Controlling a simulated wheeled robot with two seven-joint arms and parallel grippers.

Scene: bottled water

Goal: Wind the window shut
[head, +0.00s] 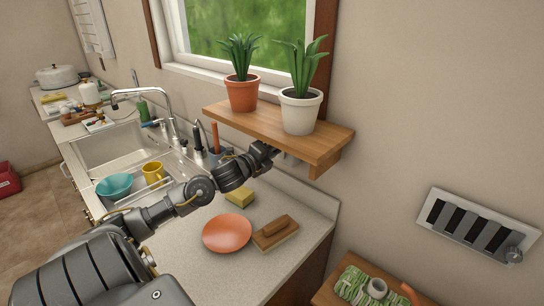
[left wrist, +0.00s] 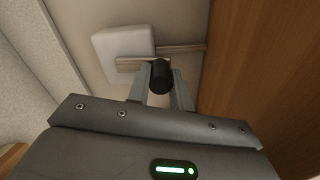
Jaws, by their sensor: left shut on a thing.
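The window (head: 235,38) is at the top of the head view, with green behind its glass; I cannot tell how far open it is. In the left wrist view, a white crank housing (left wrist: 120,42) sits on the wall with a metal crank arm (left wrist: 180,49) and a black knob (left wrist: 161,74). My left gripper (left wrist: 161,92) is shut on the black knob, with a finger on each side. In the head view my left gripper (head: 277,154) reaches under the wooden shelf, which hides the crank. My right gripper is not in view.
The wooden shelf (head: 325,140) holds an orange pot (head: 242,95) and a white pot (head: 300,112) just above my left gripper. Below on the counter are an orange plate (head: 227,233), a wooden brush (head: 275,232) and a yellow sponge (head: 240,198). A sink (head: 105,145) lies left.

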